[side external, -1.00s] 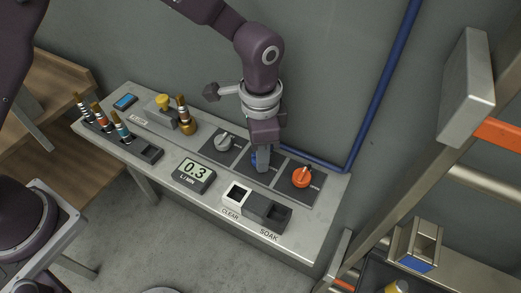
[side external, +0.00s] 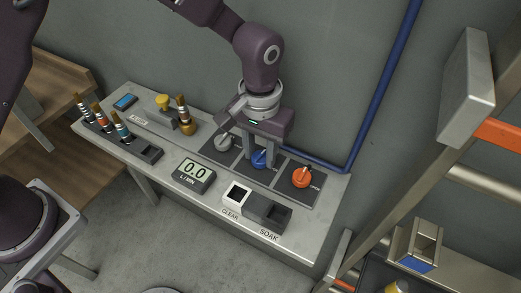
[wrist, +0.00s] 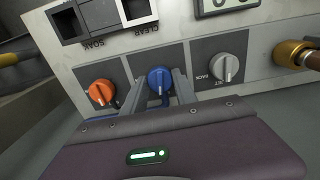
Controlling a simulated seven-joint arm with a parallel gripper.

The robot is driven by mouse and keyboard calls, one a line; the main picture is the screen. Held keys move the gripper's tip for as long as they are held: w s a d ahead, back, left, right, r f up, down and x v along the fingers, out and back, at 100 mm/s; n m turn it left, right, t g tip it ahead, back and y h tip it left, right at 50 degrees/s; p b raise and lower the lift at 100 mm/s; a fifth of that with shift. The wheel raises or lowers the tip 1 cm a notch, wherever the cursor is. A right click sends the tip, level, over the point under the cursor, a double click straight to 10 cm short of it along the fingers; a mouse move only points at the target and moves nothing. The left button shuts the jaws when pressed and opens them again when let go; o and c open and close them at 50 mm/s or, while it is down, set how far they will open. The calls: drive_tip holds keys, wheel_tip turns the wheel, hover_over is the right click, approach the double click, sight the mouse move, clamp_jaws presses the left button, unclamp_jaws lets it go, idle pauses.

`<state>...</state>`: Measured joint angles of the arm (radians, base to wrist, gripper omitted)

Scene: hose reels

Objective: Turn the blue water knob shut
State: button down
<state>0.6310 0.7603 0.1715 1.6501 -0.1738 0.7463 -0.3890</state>
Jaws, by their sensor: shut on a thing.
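The blue water knob (side external: 259,160) sits on the middle dark plate of the grey bench panel. In the wrist view the knob (wrist: 159,80) shows between my two fingers, its pointer ridge running roughly up and down in that picture. My gripper (side external: 259,156) points down over the knob and is shut on it, one finger on each side. It also shows in the wrist view (wrist: 159,92). The flow display (side external: 194,171) reads 0.0 L/MIN. Part of the knob's plate is hidden behind my fingers.
A grey knob (side external: 225,142) and an orange knob (side external: 302,177) flank the blue one closely. White CLEAR (side external: 237,194) and dark SOAK (side external: 268,212) bins stand in front. Brass-tipped hose fittings (side external: 102,118) stand at the left. A blue pipe (side external: 380,90) runs up the wall behind.

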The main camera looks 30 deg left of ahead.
sight(260, 155)
drive_tip(key=shift+n, duration=1)
drive_tip(key=c, duration=1)
unclamp_jaws()
drive_tip(key=shift+o, duration=0.2)
drive_tip(key=shift+r, duration=0.15)
wheel_tip(260, 155, up, 7)
drive_tip(key=shift+f, duration=0.1)
